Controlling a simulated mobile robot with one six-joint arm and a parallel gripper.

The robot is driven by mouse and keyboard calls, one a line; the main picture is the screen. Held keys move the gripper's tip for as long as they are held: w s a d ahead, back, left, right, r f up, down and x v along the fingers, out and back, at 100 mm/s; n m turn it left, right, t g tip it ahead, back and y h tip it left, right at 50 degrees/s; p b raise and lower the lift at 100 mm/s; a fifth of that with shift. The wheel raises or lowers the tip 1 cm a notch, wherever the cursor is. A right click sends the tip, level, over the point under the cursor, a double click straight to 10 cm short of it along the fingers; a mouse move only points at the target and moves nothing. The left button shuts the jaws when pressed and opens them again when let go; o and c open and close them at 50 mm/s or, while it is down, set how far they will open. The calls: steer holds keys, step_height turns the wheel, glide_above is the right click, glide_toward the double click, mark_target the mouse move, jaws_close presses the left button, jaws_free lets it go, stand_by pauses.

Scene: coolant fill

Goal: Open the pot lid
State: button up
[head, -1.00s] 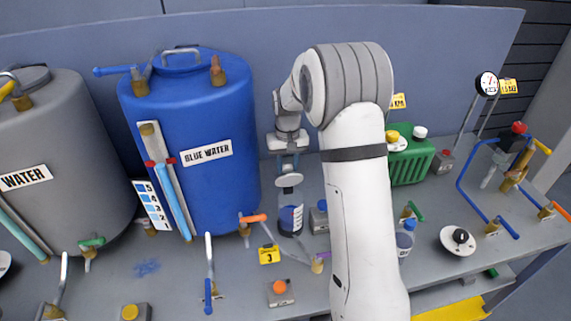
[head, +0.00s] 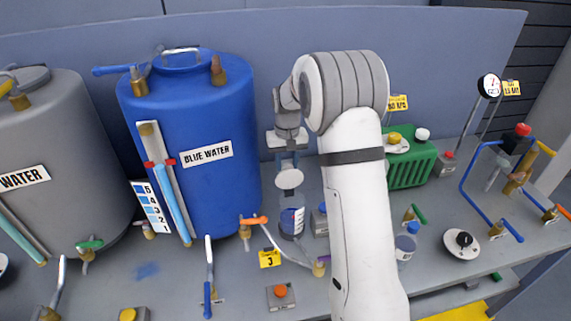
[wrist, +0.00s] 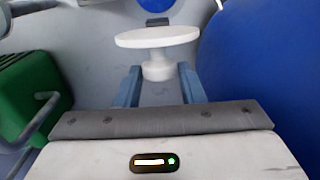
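The pot (head: 291,222) is a small clear-walled vessel with a blue and white marking, standing on the bench right of the blue tank. Its round white lid (head: 289,179) is tilted up above the pot's mouth, its face toward the head camera. My gripper (head: 288,160) reaches down behind the lid. In the wrist view the lid (wrist: 157,37) shows as a white disc with a short knob (wrist: 158,69). The fingertip contact is partly hidden.
The blue water tank (head: 195,105) stands close left of the pot; it also fills the right of the wrist view (wrist: 265,70). A green box (head: 412,168) is to the right. Valves, a yellow tag (head: 270,258) and an orange-button box (head: 281,294) are in front.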

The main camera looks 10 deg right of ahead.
steer(key=o, duration=0.3)
steer(key=shift+o, duration=0.2)
steer(key=shift+r+b, duration=0.8)
steer(key=shift+r, duration=3.1)
steer(key=shift+s, duration=0.1)
steer(key=s+r+t, duration=0.1)
steer(key=s+r, duration=0.2)
steer(key=s, duration=0.9)
steer(key=s+r+t, duration=0.1)
steer(key=s+r, duration=0.3)
steer(key=s, duration=0.8)
steer(key=s+f+t, duration=0.1)
steer(key=s+f, duration=0.3)
steer(key=s, duration=0.5)
steer(key=shift+s+b, duration=0.35)
steer(key=shift+s, duration=0.05)
